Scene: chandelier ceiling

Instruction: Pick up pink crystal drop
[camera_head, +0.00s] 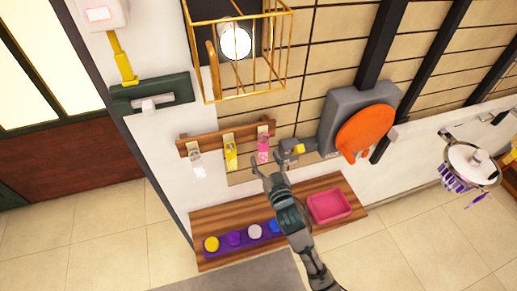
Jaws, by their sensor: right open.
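The pink crystal drop (263,152) hangs at the right end of a small wooden wall rack (212,139). A yellow drop (231,156) and a clear white drop (197,168) hang to its left. My right gripper (268,168) is open and empty, its fingers pointing up the picture, just below the pink drop. I see a small gap between them, but cannot judge the depth. My left gripper is out of view.
Below, a wooden shelf (205,219) holds a purple strip with several coloured round pieces and a pink tray (330,207). A grey box with an orange oval (366,130) is right of the rack. A gold cage (205,85) is above. A chandelier (472,163) is far right.

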